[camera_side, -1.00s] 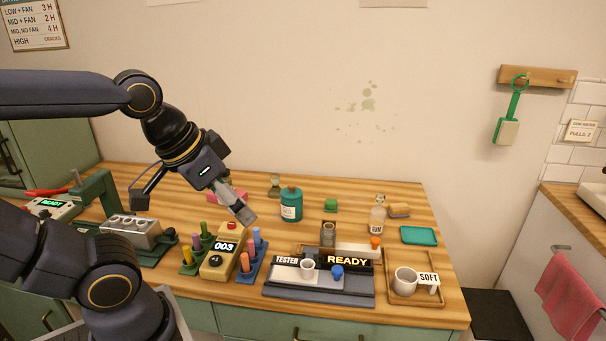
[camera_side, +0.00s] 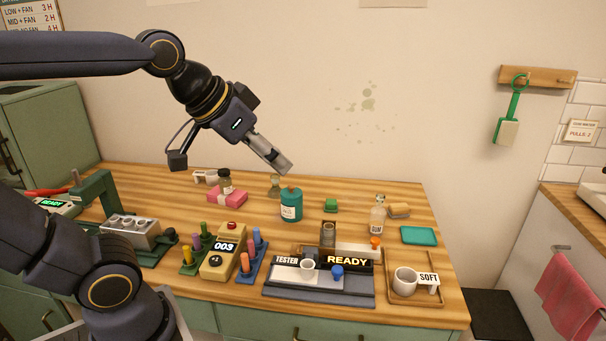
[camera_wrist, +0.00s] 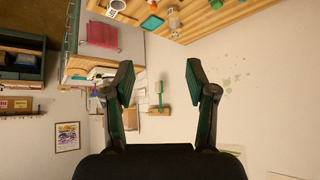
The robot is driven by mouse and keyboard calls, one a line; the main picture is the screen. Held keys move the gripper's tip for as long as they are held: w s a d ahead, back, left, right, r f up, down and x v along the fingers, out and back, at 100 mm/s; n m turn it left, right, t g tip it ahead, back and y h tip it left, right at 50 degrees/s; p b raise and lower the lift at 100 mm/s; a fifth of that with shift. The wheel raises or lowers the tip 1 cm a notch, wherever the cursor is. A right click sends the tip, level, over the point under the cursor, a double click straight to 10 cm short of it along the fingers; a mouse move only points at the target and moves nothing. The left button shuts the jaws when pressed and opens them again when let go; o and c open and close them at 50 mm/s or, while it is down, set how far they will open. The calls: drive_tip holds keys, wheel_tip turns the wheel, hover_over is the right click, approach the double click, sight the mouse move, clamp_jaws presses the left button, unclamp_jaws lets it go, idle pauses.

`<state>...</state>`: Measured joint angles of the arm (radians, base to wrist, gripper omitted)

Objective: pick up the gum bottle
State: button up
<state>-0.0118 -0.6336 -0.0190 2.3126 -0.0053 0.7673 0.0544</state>
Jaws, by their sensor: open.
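My gripper (camera_side: 281,163) is raised above the back of the table, up and to the left of the teal jar (camera_side: 291,205). In the wrist view its two fingers (camera_wrist: 160,85) stand wide apart with nothing between them. A clear bottle with a pale label (camera_side: 377,215) stands upright at the right of the table; it also seems to show at the top edge of the wrist view (camera_wrist: 173,18). A dark-capped brown bottle (camera_side: 226,182) sits by the pink block. A small glass bottle (camera_side: 274,187) stands behind the teal jar.
The tester board (camera_side: 318,290) and a wooden tray with a white cup (camera_side: 405,281) lie along the front. Pens and a meter (camera_side: 222,259) stand left. Bare wood lies between.

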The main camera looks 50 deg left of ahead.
drive_tip(key=w+r, duration=0.3)
drive_tip(key=w, duration=0.7)
drive_tip(key=g, duration=0.1)
hover_over(378, 197)
drive_tip(key=s, duration=0.7)
wheel_tip(378, 197, down, 16)
drive_tip(key=shift+n, duration=0.3)
drive_tip(key=x, duration=1.5)
drive_tip(key=shift+s+f, duration=0.2)
drive_tip(key=shift+f, duration=0.25)
clamp_jaws()
